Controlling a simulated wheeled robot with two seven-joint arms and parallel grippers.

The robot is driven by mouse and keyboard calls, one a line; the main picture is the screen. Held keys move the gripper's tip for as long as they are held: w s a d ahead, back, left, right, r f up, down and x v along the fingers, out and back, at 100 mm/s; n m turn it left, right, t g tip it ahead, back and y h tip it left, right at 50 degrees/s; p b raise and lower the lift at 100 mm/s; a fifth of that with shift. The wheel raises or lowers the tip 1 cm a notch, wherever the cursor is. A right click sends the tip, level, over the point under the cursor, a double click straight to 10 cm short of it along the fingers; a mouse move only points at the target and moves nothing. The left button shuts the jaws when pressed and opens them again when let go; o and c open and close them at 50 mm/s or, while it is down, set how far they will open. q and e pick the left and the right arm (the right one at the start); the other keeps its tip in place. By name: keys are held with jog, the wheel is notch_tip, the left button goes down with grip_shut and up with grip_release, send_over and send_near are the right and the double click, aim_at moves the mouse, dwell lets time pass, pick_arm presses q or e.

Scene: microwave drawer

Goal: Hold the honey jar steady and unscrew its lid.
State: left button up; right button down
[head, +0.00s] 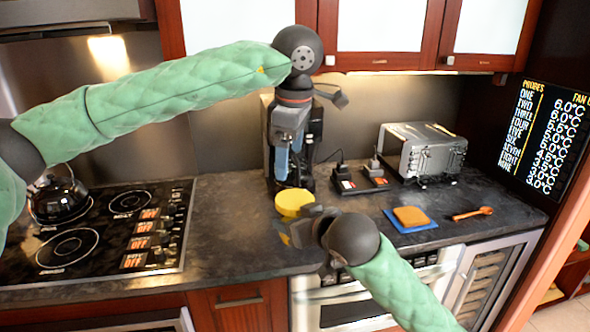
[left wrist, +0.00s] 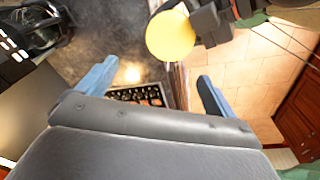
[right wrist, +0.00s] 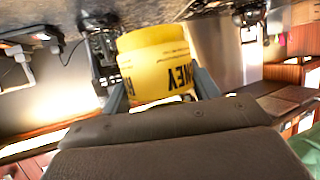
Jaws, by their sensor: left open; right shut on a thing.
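My left gripper (head: 284,165) is above and behind the jar, pointing down, open and empty. In the left wrist view the round yellow lid (left wrist: 170,37) lies beyond the two blue fingers, apart from them. The jar's lower body is mostly hidden in the head view.
A cooktop (head: 100,228) with a black kettle (head: 58,195) is at left. A coffee machine (head: 308,140) stands behind my left gripper. Counter left of the jar is clear.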

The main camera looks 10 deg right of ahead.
aim_at(296, 198)
pick_arm(q)
jog(key=shift+s+a+f+m+g, duration=0.15)
jog(key=shift+f+m+g, duration=0.25)
jog(key=shift+f+m, duration=0.4)
jog(key=shift+s+d+m+h, duration=0.25)
jog(key=shift+d+m, duration=0.35)
jog(key=shift+m, duration=0.4)
jog(key=shift+f, duration=3.95)
jog(key=c, duration=1)
jog(key=shift+n, duration=1.4)
jog(key=shift+c, duration=0.4)
jog(key=shift+r, duration=1.2)
